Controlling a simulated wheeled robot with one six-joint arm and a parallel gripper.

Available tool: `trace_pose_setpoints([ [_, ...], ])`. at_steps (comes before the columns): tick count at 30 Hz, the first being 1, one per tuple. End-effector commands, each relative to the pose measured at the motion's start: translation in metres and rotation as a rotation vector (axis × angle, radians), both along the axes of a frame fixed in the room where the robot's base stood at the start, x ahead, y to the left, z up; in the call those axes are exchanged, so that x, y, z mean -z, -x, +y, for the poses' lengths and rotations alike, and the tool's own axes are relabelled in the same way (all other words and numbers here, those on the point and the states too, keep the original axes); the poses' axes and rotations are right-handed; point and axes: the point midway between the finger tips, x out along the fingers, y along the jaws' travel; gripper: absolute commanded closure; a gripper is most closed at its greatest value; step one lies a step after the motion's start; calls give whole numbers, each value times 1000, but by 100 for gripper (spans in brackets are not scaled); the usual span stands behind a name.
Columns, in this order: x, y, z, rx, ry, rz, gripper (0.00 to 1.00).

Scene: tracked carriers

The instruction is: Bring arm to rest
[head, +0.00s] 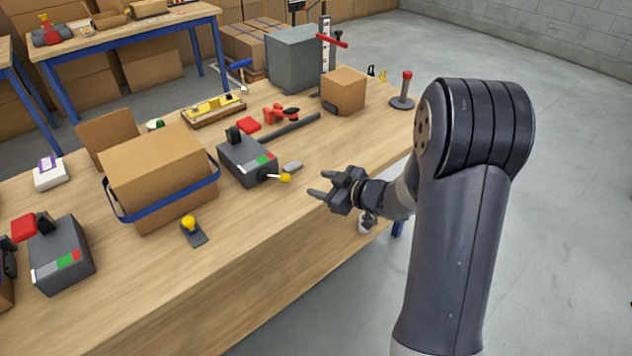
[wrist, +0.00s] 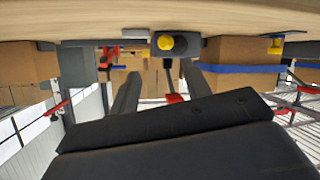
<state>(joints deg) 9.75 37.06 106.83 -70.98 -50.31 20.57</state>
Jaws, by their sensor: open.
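My gripper (head: 330,188) is open and empty in the head view, over the right front part of the wooden workbench (head: 270,240). Its fingers point left, a little right of a grey control box (head: 247,160) with a yellow-knobbed lever (head: 285,178). My arm bends down from the dark elbow at the right. In the wrist view, the two dark fingers of my gripper (wrist: 162,92) show apart with nothing between them. The bench top fills the upper edge there, and a yellow knob (wrist: 166,42) shows just above the fingers.
A cardboard box with a blue strap (head: 160,175) stands left of the control box. A second control box (head: 60,258) and a small yellow-knobbed switch (head: 190,228) are nearer the front. A red-topped post (head: 405,88) stands at the far right corner. The floor at right is clear.

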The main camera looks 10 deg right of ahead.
Motion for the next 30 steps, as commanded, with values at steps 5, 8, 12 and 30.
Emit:
trace_pose_setpoints([
  [5,0,0,0,-1,0,0,55],
  [8,0,0,0,-1,0,0,55],
  [12,4,-5,5,-2,0,2,55],
  [30,39,-69,64,-4,1,2,55],
])
